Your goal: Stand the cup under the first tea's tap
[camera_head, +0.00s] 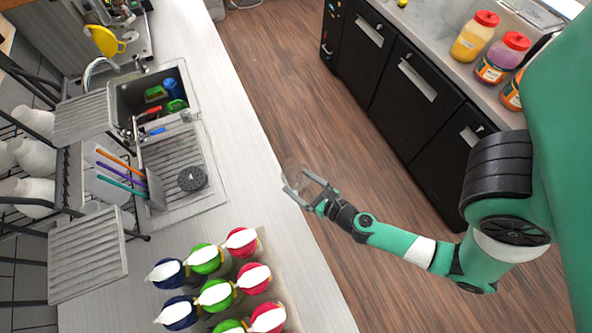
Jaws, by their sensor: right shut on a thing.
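A clear, see-through cup (292,171) is in the grip of my right gripper (299,184), over the floor-side edge of the pale counter. My right arm reaches in from the right. The cup is faint against the background, so its exact tilt and its height above the counter cannot be told. My left gripper is not in view. No tea container with a tap can be made out in this view.
Several red, green and blue round objects with white tops (214,294) stand in rows at the front of the pale counter (235,160). A sink (118,105) and dish racks are on the left. Black cabinets (407,75) with jars (474,37) on top are across the floor.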

